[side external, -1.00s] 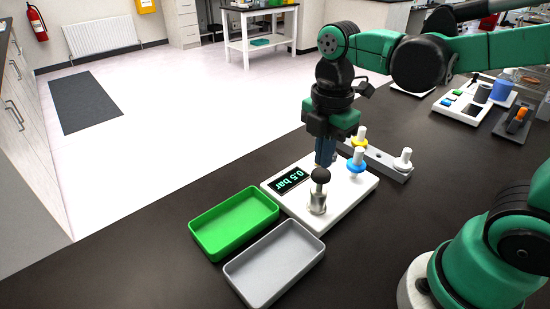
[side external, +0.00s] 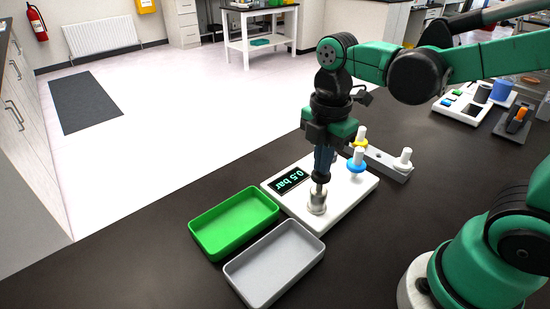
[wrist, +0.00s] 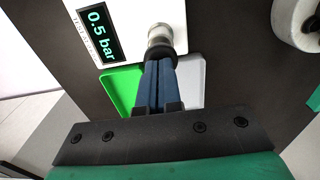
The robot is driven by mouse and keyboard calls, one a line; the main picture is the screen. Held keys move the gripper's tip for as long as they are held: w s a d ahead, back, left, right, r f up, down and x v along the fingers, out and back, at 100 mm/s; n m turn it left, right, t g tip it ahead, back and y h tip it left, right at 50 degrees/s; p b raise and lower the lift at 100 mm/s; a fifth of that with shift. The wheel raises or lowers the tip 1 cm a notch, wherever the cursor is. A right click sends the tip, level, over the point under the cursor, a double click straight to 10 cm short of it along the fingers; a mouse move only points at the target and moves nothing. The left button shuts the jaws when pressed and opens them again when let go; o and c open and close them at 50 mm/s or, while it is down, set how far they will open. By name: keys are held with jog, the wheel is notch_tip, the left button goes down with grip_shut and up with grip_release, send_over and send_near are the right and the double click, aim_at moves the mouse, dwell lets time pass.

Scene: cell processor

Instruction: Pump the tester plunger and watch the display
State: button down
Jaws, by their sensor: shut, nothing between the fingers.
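The white tester (side external: 345,205) lies on the dark bench, and its display (side external: 288,180) reads 0.5 bar. The display is also readable in the wrist view (wrist: 99,32). The plunger (side external: 317,203) is a metal cylinder with a black knob at the tester's near corner. My gripper (side external: 321,174) is shut and empty, pointing down with its blue fingertips at the top of the knob. They appear to touch it, and they partly hide it. In the wrist view the fingertips (wrist: 159,62) meet the black knob of the plunger (wrist: 159,35).
A green tray (side external: 203,243) and a grey tray (side external: 248,290) stand empty left of and in front of the tester.

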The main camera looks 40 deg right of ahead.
jog(key=shift+f, duration=1.4)
jog(key=shift+r, duration=2.05)
jog(key=shift+r, duration=2.5)
